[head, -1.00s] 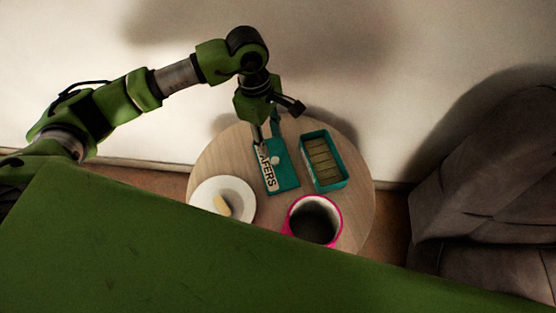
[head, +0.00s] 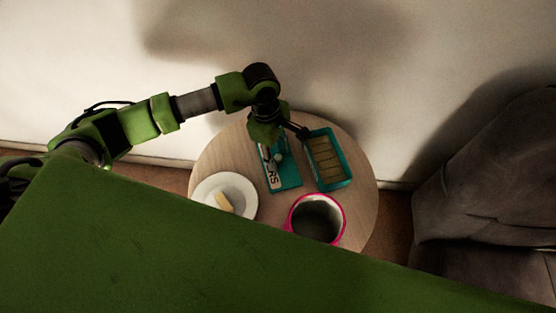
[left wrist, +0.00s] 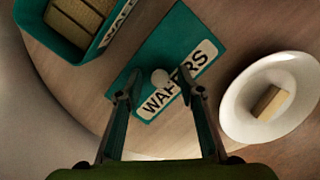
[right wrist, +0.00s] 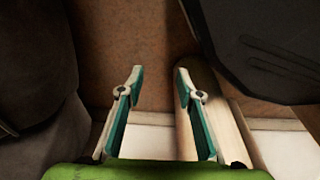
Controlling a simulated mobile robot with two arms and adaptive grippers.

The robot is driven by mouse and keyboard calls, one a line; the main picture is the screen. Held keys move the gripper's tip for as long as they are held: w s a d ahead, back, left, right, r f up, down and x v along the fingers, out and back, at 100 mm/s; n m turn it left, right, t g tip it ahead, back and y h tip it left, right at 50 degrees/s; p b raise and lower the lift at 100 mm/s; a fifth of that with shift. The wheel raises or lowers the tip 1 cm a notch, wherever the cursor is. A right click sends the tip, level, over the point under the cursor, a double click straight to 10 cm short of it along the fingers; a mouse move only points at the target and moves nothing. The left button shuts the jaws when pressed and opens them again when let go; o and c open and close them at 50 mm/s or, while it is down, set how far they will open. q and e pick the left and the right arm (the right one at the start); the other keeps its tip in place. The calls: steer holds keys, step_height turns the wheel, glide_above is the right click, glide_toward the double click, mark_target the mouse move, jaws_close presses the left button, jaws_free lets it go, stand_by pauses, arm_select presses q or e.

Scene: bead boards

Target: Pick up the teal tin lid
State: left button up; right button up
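My left gripper (left wrist: 159,84) is open over the lid, one finger on each side of the knob, with gaps visible. In the head view it partly hides the lid's far end. My right gripper (right wrist: 160,72) is open and empty, away from the table, over brown floor.
The open teal tin (head: 343,178) with wafers stands just right of the lid. A white plate (head: 245,190) with a wafer piece is at the left, and a pink-rimmed mug (head: 342,212) at the front. A grey armchair (head: 480,190) stands right of the table (head: 365,200).

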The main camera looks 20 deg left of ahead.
arm_select(q)
jaws_close()
arm_select(e)
steer(key=shift+f, duration=0.1)
